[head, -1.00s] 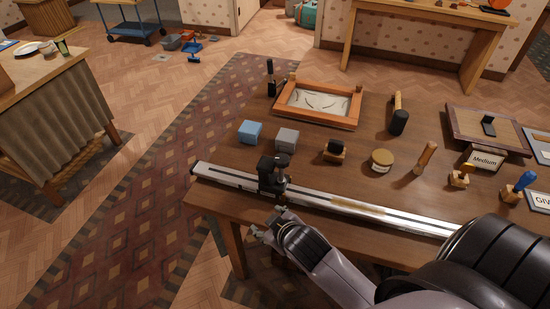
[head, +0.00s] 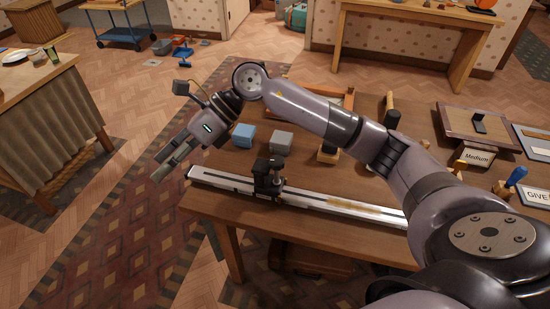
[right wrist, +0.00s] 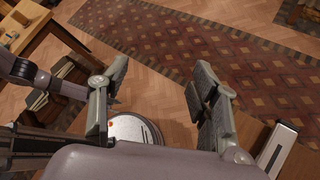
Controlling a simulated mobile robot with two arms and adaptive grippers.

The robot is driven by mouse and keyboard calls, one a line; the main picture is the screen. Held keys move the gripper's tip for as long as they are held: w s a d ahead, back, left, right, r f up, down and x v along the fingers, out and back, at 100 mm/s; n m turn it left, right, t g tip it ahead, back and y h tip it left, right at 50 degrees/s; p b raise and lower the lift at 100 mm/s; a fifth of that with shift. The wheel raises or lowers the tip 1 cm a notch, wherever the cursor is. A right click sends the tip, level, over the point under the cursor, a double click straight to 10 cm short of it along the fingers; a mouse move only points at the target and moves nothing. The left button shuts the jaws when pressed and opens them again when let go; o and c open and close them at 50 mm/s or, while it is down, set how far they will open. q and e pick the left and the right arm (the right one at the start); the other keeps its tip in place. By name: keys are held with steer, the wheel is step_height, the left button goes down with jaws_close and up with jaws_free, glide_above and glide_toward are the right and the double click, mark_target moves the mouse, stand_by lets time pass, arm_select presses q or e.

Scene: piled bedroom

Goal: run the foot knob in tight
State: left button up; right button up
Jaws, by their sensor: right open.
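A white rail (head: 330,203) lies along the front of the wooden table (head: 225,205), and its end also shows in the right wrist view (right wrist: 278,147). A black clamp (head: 266,172) stands upright on the rail near its left end. A small dark knob (head: 279,184) seems to sit low on its right side; the detail is too small to be sure. My right gripper (head: 163,163) is open and empty, past the table's left edge, left of the clamp and apart from it. In the right wrist view its fingers (right wrist: 162,78) are spread over the floor. My left gripper is not in view.
A blue block (head: 243,135) and a grey block (head: 281,141) stand behind the rail. My right arm crosses above the table and hides part of the framed tray (head: 345,98) and smaller items. Open patterned carpet (head: 120,230) lies left of the table.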

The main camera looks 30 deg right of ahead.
steer(key=w+d+f+h, duration=0.15)
steer(key=d+h, duration=0.45)
steer(key=d, duration=0.6)
step_height(320, 180, up, 4)
steer(key=h, duration=0.6)
glide_above(277, 161)
step_height(277, 161, down, 17)
steer(key=shift+f+p, duration=0.1)
steer(key=shift+p, duration=0.85)
steer(key=c, duration=1.1)
steer(key=shift+c, duration=0.2)
